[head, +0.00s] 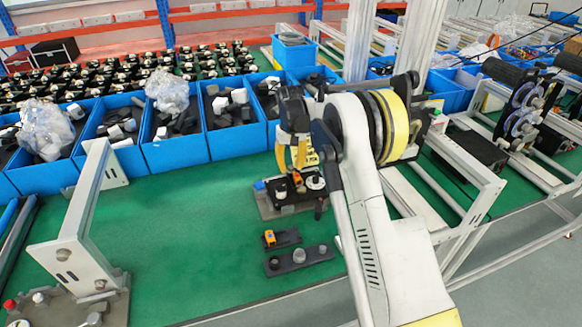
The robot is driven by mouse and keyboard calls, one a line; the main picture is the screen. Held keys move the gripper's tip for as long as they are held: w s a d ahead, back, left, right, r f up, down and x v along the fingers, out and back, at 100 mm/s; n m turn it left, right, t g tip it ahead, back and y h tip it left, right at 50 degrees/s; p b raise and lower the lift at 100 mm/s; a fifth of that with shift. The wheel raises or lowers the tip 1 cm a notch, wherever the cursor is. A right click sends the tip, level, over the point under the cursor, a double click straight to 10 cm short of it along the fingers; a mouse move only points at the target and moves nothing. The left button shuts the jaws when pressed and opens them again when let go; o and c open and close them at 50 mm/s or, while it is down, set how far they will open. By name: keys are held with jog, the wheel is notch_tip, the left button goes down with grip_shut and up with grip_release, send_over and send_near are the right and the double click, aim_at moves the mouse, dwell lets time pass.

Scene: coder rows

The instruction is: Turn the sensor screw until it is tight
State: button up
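My gripper (292,164) points down with its yellow fingers over a small dark fixture on a grey base plate (268,209). The fixture carries an orange-red part, a white round disc (316,183) and a small blue part at its left. The fingertips are close above the fixture or touching it; I cannot tell which. The sensor screw is too small or hidden to make out. Whether the fingers are shut on something is also unclear. A small dark block with an orange part (270,238) and a dark bar with grey round knobs (299,255) lie in front on the green mat.
Blue bins (180,150) of dark and white parts line the back. A grey upright bracket (78,215) stands at left. Metal rails (440,195) and a machine with purple wheels (522,118) are at right. The green mat (190,240) is clear at left-centre.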

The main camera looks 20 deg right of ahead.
grip_shut()
jog(key=m, duration=0.9)
jog(key=shift+f+b, duration=0.1)
jog(key=shift+b, duration=0.2)
jog(key=shift+m, duration=0.7)
